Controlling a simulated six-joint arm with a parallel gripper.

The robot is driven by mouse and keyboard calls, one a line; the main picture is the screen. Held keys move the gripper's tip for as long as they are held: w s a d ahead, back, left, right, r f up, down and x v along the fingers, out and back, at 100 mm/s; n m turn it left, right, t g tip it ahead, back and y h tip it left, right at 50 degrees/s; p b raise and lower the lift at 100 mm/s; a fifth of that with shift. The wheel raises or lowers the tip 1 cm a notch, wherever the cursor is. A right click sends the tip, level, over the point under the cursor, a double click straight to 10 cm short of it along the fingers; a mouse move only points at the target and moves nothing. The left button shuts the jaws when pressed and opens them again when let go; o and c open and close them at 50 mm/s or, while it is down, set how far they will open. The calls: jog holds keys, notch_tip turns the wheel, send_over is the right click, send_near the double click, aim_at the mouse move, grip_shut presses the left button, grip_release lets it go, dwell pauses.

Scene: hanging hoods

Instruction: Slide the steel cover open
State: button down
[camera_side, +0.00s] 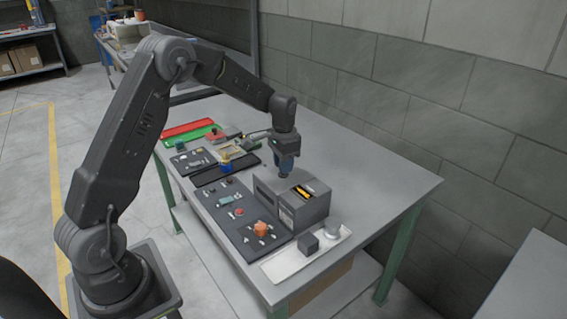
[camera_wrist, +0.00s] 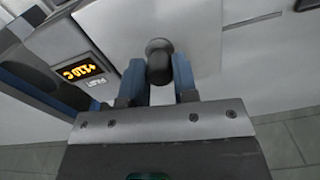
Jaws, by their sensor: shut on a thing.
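The steel cover (camera_wrist: 120,30) is a pale grey panel on top of a grey box-shaped unit (camera_side: 290,203) on the table. A dark round knob (camera_wrist: 159,52) stands on the cover. My gripper (camera_wrist: 159,72) is shut on this knob, one blue finger on each side of it. In the side view my gripper (camera_side: 284,172) points down at the back part of the unit's top. The side view is too small to show the knob between the fingers.
A dark panel with buttons and an orange knob (camera_side: 260,229) lies left of the unit. A white tray (camera_side: 290,262) with a dark cube (camera_side: 307,243) and a grey cylinder (camera_side: 333,228) is in front. The table's right side (camera_side: 375,185) is clear.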

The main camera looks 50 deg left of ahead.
jog(key=a, duration=1.3)
jog(key=shift+a, duration=0.1)
jog(key=c, duration=1.1)
grip_release()
jog(key=shift+o, duration=1.1)
notch_tip(320, 180, up, 14)
jog(key=shift+f, duration=0.1)
